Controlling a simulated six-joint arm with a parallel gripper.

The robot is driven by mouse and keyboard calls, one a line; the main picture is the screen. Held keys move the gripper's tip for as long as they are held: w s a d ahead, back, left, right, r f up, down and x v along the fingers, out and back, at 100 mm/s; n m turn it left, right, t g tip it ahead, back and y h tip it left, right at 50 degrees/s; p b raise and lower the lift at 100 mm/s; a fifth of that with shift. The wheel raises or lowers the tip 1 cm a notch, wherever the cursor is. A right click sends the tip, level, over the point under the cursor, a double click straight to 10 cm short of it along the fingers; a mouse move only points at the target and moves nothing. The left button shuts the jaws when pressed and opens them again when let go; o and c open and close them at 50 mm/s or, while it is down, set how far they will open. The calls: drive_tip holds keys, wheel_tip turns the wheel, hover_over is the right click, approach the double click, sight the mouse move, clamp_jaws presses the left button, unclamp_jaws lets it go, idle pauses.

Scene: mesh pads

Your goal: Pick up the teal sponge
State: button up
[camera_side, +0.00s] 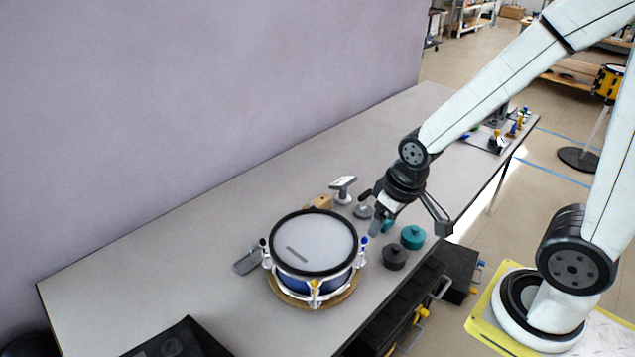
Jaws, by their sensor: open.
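My gripper (381,217) is open above the table, to the right of the drum, and points downward. A small teal piece (388,225) shows just behind and below its fingers, partly hidden by them. A round teal object (412,238) with a small knob on top sits on the table a little to the right of the gripper, apart from it. I cannot tell which of the two teal things is the sponge. Nothing is seen held between the fingers.
A blue-sided drum (313,243) on a wooden disc stands left of the gripper. A dark round knobbed weight (394,257) lies in front of the round teal object. A grey weight (363,211), a small stand (343,190) and a wooden block (322,202) are behind.

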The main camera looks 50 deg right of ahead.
drive_tip(key=w, duration=0.1)
drive_tip(key=m+g, duration=0.3)
drive_tip(key=m, duration=1.5)
hover_over(387, 222)
drive_tip(key=d, duration=0.1)
drive_tip(key=f, duration=1.3)
drive_tip(key=w+f, duration=0.1)
drive_tip(key=f, duration=0.5)
drive_tip(key=shift+d+f, duration=0.15)
drive_tip(key=shift+d, duration=0.05)
drive_tip(key=shift+s+d+f, duration=0.1)
drive_tip(key=shift+d+f, duration=0.1)
drive_tip(key=shift+f, duration=1.3)
drive_tip(key=shift+f, duration=0.15)
drive_tip(key=shift+d+f, duration=0.15)
drive_tip(key=shift+f, duration=2.3)
